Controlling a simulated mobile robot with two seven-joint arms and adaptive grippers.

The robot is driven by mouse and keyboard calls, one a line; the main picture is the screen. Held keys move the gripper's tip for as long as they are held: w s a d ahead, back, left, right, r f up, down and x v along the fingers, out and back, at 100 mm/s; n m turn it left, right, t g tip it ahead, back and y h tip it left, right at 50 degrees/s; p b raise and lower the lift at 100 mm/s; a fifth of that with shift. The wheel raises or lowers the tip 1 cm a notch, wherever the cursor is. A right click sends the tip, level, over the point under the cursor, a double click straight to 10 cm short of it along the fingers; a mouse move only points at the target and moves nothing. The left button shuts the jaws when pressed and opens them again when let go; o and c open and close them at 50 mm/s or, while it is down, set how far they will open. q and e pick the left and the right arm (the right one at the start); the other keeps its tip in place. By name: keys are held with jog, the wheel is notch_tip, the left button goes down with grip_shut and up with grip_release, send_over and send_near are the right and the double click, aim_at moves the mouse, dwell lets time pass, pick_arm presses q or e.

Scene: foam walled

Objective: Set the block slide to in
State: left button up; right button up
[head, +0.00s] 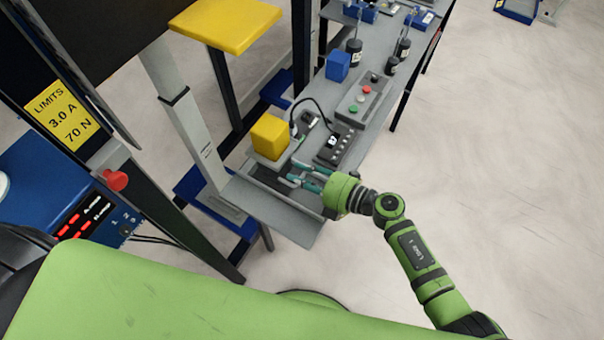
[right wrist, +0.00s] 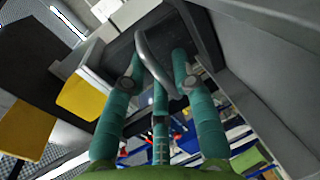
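A yellow block (head: 270,136) sits on a grey slide unit (head: 262,170) at the near end of the grey bench. My right gripper (head: 300,178) is beside the unit, with its teal fingers pointing left toward it. In the right wrist view, a curved grey handle (right wrist: 148,58) stands between the spread fingers of my right gripper (right wrist: 158,62). The fingers look apart around the handle; I cannot tell whether any touches it. A yellow block also shows in the right wrist view (right wrist: 82,98). How far the slide is in or out is unclear. My left gripper is out of view.
A dark control box (head: 334,146) with a cable stands just behind the gripper. A button panel (head: 362,102), a blue block (head: 338,66) and black cylinders lie farther along the bench. A post with a red knob (head: 116,180) stands at left. The floor at right is clear.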

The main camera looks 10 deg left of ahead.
jog(key=v, duration=1.2)
